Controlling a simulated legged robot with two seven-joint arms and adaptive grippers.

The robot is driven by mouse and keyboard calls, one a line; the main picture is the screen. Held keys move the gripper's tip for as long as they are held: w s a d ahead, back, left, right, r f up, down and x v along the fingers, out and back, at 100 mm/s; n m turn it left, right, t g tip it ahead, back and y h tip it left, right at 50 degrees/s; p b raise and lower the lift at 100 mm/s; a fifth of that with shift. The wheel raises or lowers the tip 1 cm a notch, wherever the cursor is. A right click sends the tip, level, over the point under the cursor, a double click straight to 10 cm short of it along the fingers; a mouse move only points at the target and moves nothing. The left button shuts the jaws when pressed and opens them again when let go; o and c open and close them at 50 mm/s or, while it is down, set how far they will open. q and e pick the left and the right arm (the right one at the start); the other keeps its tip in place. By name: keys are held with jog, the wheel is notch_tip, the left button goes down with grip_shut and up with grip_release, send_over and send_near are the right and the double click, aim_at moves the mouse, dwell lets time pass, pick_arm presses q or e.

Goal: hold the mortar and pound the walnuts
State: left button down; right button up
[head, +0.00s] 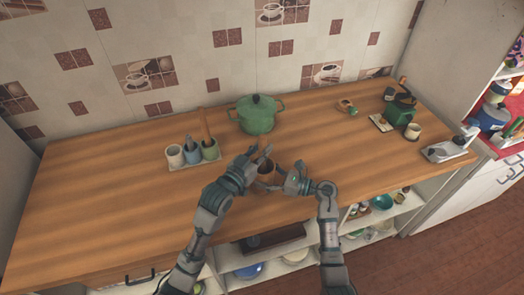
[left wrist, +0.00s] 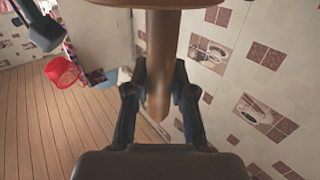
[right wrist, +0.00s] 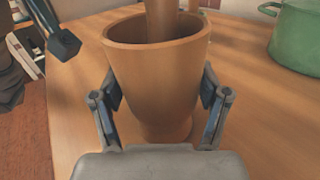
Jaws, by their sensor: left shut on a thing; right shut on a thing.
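The brown mortar (right wrist: 150,85) stands upright on the wooden counter. It also shows between my grippers in the head view (head: 266,170). My right gripper (right wrist: 160,115) is shut on the mortar, with a finger on each side of its lower body. My left gripper (left wrist: 160,85) is shut on the brown wooden pestle (left wrist: 160,50), above the mortar in the head view (head: 260,156). In the right wrist view the pestle (right wrist: 162,22) reaches down inside the mortar's mouth. Its lower end is hidden by the rim. No walnuts can be seen; the mortar's inside is dark.
A green lidded pot (head: 256,117) stands behind the grippers. A rack of small cups (head: 193,152) is to the left. A green grinder (head: 400,112), a white cup (head: 413,131) and a grey device (head: 447,150) are at the right. The counter's left part is clear.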

pick_arm(q)
jog(key=shift+s+r, duration=0.5)
jog(key=shift+s, duration=0.3)
jog(key=shift+f, duration=0.15)
jog(key=shift+f, duration=1.35)
jog(key=shift+r, duration=1.05)
jog(key=shift+w+d+r, duration=0.1)
